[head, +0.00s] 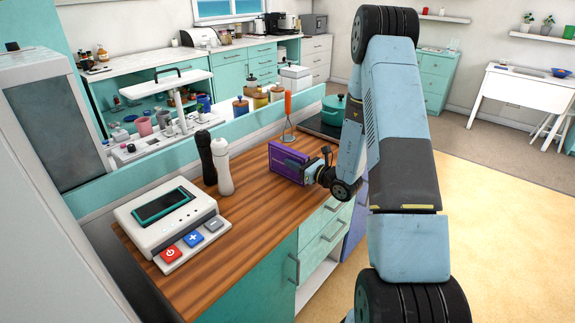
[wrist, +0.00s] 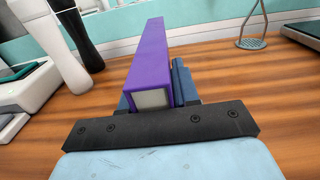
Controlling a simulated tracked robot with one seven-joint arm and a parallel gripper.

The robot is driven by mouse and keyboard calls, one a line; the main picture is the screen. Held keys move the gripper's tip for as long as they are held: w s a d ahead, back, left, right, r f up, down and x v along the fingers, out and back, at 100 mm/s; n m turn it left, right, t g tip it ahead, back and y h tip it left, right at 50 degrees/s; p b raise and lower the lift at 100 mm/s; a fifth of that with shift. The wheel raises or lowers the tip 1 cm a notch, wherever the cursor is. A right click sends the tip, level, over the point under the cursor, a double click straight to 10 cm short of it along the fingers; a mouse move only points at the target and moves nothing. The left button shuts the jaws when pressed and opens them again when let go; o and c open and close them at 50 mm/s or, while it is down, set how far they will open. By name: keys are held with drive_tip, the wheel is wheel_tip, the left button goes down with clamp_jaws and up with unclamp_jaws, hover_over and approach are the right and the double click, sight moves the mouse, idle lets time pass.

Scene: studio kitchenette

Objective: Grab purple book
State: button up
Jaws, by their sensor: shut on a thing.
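The purple book (head: 287,163) stands upright on the wooden counter in the head view, near its front edge. My gripper (head: 318,172) is at the book's right end, shut on it. In the wrist view the purple book (wrist: 148,62) extends away from me, with its pale page edge facing the camera. My gripper (wrist: 152,98) has a blue finger showing along the book's right side and a bit of blue at its left. Most of the left finger is hidden. I cannot tell whether the book touches the counter.
A black mill (head: 206,157) and a white mill (head: 222,165) stand left of the book. A white device with buttons (head: 165,215) is at the counter's near left. A masher with an orange handle (head: 288,105) and a teal pot (head: 333,108) are behind. Bare wood lies in front.

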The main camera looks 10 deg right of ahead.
clamp_jaws()
drive_tip(key=shift+r, duration=0.1)
